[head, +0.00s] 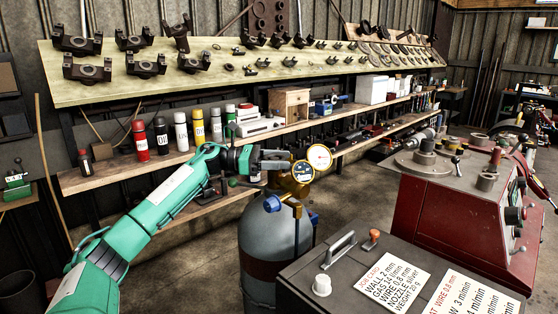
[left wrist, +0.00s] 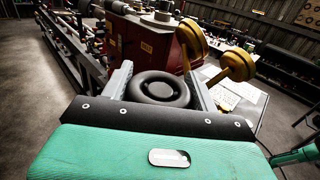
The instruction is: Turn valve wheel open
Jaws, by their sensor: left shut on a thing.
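The valve wheel (left wrist: 162,90) is a dark round ring in the left wrist view. My left gripper (left wrist: 160,72) has one grey finger on each side of it and is shut on it. In the head view the left gripper (head: 277,159) is at the top of a grey gas cylinder (head: 266,238), and the wheel is hidden there. A brass regulator with two round gauges (head: 319,157) sits beside the gripper. The backs of the gauges (left wrist: 238,65) show close to the right finger in the left wrist view. My right gripper is in neither view.
A dark cart top (head: 340,278) with job cards (head: 385,277) and a grey handle stands right of the cylinder. A red machine (head: 445,215) stands further right. Shelves with spray cans (head: 181,131) run behind my left arm.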

